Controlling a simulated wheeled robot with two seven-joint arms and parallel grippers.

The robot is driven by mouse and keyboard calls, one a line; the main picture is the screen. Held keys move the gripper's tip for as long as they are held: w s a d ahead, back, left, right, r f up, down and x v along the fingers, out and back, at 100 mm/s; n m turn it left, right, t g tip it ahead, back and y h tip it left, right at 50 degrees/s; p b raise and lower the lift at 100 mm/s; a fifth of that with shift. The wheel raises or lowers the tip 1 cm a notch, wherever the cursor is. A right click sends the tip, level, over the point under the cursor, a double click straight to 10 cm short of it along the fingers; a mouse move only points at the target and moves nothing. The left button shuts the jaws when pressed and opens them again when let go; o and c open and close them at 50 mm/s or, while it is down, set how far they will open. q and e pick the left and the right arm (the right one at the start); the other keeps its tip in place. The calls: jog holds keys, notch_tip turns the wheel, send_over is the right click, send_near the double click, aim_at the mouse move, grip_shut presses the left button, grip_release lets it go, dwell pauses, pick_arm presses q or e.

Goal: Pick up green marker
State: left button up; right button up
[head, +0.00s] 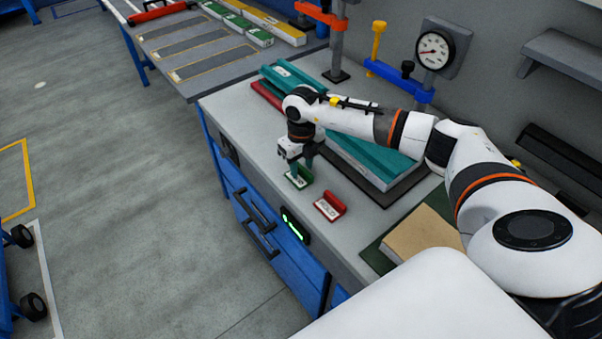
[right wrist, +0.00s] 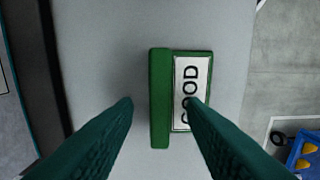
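The green marker (head: 299,181) stands near the front edge of the grey bench top, below my right gripper (head: 302,166). In the right wrist view the green marker (right wrist: 160,100) shows an upright green strip and a base with a white label reading "GOOD". My right gripper (right wrist: 161,105) is open, with one teal finger left of the strip and the other overlapping the label side in the picture. I cannot tell whether the fingers touch it. My left gripper is not in view.
A red marker (head: 330,206) with a white label lies right of the green one. Teal panels (head: 345,139) lie behind, and a tan block (head: 420,234) on a green mat is at the right. Blue drawers (head: 262,238) are below the bench edge.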

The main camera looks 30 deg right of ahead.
grip_shut()
